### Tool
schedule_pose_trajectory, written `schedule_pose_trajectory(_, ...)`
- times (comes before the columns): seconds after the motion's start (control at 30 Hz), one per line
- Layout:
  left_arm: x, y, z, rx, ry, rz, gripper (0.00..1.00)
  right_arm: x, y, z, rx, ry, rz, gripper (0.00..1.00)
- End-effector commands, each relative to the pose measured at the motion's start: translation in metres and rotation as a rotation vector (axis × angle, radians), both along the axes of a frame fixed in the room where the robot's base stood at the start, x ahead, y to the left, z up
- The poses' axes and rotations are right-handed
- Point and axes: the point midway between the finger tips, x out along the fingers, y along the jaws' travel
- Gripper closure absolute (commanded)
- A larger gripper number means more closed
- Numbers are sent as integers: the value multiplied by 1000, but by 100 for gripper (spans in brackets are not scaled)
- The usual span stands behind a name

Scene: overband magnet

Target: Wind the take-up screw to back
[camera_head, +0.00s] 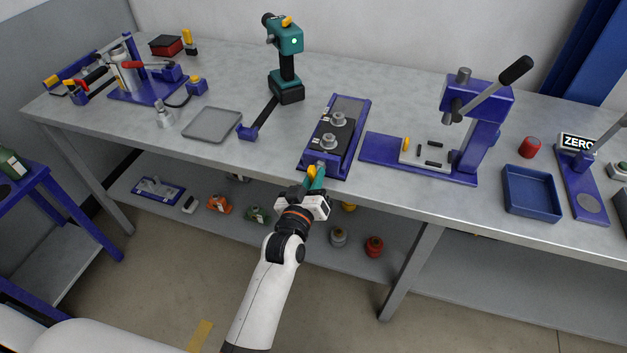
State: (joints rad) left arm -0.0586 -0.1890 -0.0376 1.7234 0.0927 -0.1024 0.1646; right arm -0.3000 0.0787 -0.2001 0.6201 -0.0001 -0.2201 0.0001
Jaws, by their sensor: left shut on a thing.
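A small blue-framed unit with a dark belt (349,112) lies on the bench in the middle, with two round metal parts on top. The take-up screw (311,172), with a yellow part showing, is at its near end by the bench's front edge. My left gripper (316,178) is at that near end, shut on the take-up screw. The fingers hide most of the screw, so its turn and position cannot be read. My right gripper is not in view.
A teal drill (287,40) on a stand is behind left. A grey tray (212,125) is to the left. A blue lever press (485,120) and a blue bin (531,191) are to the right. A lower shelf (290,226) holds several small parts.

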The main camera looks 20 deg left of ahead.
Motion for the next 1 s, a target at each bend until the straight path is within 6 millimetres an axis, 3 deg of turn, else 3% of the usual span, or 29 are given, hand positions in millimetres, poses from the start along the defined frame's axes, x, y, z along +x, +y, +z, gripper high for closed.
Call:
schedule_pose_trajectory(0.27, 1, -1, 2, -370, 14, 8, 100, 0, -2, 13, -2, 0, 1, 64)
schedule_pose_trajectory(0.57, 1, -1, 1, -410, 14, 9, 100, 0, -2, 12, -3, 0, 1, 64)
schedule_pose_trajectory(0.8, 1, -1, 2, -753, 25, 9, 100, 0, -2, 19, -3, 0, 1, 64)
schedule_pose_trajectory(1.0, 1, -1, 1, -828, 26, 8, 100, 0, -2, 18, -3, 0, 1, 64)
